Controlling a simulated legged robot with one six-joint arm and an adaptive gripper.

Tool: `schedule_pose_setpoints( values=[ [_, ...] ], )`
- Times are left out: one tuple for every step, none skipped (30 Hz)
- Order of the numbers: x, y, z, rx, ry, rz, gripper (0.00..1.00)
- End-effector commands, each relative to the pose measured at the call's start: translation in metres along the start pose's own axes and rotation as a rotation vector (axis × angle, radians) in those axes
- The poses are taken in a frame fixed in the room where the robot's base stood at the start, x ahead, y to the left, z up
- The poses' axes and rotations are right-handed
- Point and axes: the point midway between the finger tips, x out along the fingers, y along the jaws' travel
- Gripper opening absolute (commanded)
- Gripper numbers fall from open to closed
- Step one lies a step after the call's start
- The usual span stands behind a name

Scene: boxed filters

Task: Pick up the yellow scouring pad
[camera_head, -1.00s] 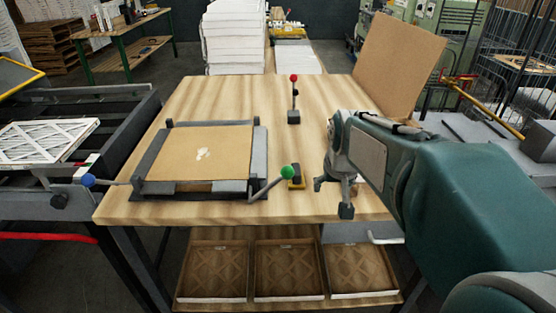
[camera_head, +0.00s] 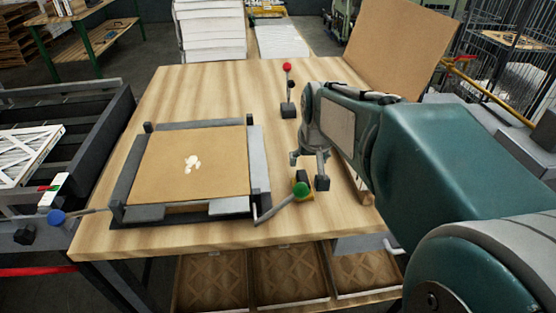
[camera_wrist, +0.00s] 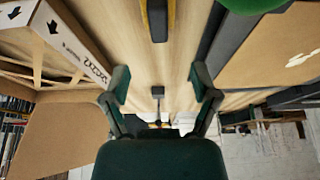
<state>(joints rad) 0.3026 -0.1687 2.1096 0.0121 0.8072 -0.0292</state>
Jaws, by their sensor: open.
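The yellow scouring pad (camera_head: 309,195) lies on the wooden table near its front edge, beside the green ball handle of the clamp frame, which partly covers it. It looks yellow with a dark face. In the wrist view the pad (camera_wrist: 157,22) shows at the top edge, beyond and roughly between my fingers, partly cut off. My gripper (camera_head: 308,171) is open and empty, pointing down above the table just behind the pad. In the wrist view my gripper (camera_wrist: 160,83) has its two fingers spread apart with nothing between them.
A clamp frame (camera_head: 259,180) holding a cardboard sheet stands left of the pad; its green knob (camera_head: 300,189) is very close. A red-topped lever (camera_head: 287,90) stands behind. A white-and-brown boxed filter (camera_wrist: 75,48) is close beside my gripper. A large brown board (camera_head: 403,55) leans at the back right.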

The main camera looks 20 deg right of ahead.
Motion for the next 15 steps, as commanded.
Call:
schedule_pose_setpoints(
  values=[
    [0.005, 0.0, 0.001, 0.0, -0.004, 0.0, 0.77],
    [0.009, 0.0, 0.001, 0.0, -0.006, 0.0, 0.77],
    [0.015, 0.001, 0.001, 0.0, -0.006, -0.001, 0.77],
    [0.02, 0.001, 0.001, 0.0, -0.008, -0.001, 0.77],
    [0.026, 0.001, 0.001, 0.0, -0.008, -0.001, 0.77],
    [0.033, 0.001, 0.001, 0.0, -0.007, -0.001, 0.77],
    [0.037, 0.001, 0.001, 0.0, -0.006, -0.001, 0.77],
    [0.042, 0.001, 0.001, 0.0, -0.006, -0.001, 0.77],
    [0.046, 0.0, 0.001, 0.0, -0.005, 0.0, 0.77],
    [0.049, 0.0, 0.001, 0.0, -0.004, 0.0, 0.77],
    [0.052, 0.0, 0.001, 0.0, -0.004, 0.0, 0.77],
    [0.054, 0.0, 0.001, 0.0, -0.004, 0.0, 0.77],
    [0.056, 0.0, 0.001, 0.0, -0.003, 0.0, 0.77],
    [0.059, 0.0, 0.001, 0.0, -0.003, 0.0, 0.77],
    [0.063, -0.001, 0.001, 0.0, -0.004, 0.0, 0.77]
  ],
)
